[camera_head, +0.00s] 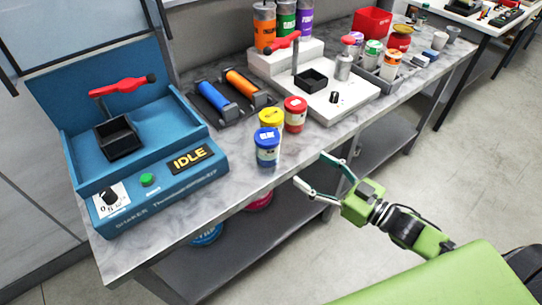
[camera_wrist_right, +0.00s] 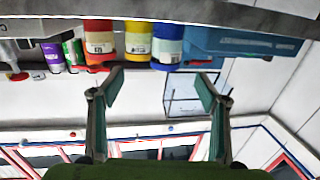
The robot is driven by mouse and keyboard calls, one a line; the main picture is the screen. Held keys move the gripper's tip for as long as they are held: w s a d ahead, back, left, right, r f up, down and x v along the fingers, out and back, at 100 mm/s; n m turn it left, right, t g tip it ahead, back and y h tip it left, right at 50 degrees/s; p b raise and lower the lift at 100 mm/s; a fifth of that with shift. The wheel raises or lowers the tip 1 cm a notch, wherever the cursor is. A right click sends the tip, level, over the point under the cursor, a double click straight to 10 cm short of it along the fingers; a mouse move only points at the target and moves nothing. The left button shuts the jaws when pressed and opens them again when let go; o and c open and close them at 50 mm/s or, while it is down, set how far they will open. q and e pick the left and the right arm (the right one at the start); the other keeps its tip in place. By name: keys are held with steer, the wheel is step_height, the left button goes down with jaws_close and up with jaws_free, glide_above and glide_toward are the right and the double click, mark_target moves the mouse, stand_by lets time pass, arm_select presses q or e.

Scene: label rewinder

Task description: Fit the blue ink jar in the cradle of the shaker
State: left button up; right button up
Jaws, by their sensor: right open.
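The blue ink jar (camera_head: 267,147) stands upright on the marble-look bench near its front edge, beside a yellow jar (camera_head: 272,118) and a red jar (camera_head: 295,114). The blue shaker (camera_head: 185,190) is at the left, its display reading IDLE. Its black square cradle (camera_head: 118,138) looks empty, with a red-handled clamp (camera_head: 122,86) above it. My right gripper (camera_head: 308,170) is open and empty, off the bench front, right of the blue jar. The right wrist view shows the blue jar (camera_wrist_right: 167,47) upside down, beyond the open fingers (camera_wrist_right: 160,85). My left gripper is not in view.
Rollers (camera_head: 230,98) lie behind the jars. A white machine (camera_head: 335,95) with a red lever stands right of them. A grey tray of small jars (camera_head: 380,78) and a red bin (camera_head: 371,22) are farther right. A lower shelf (camera_head: 290,235) is under the bench.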

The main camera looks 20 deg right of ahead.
mark_target(277, 146)
steer(key=shift+y, duration=0.3)
steer(key=w+a, duration=0.1)
steer(key=w, duration=0.1)
steer(key=w+a+r+p, duration=0.1)
steer(key=w+a, duration=0.1)
steer(key=w+a+r, duration=0.1)
steer(key=w+a, duration=0.1)
steer(key=shift+w+a, duration=0.1)
steer(key=shift+w, duration=0.2)
steer(key=shift+w+a+f, duration=0.15)
steer(key=shift+w+a, duration=0.05)
steer(key=shift+w, duration=0.15)
steer(key=x, duration=0.1)
steer(key=p+x, duration=0.1)
steer(key=x, duration=0.1)
steer(key=p+x, duration=0.1)
steer(key=shift+w+r, duration=0.25)
steer(key=shift+w+a+f+p, duration=0.1)
steer(key=shift+w+a+p, duration=0.15)
steer(key=shift+w+p, duration=0.05)
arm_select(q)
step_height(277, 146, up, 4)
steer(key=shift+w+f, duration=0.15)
arm_select(e)
steer(key=shift+s, duration=0.1)
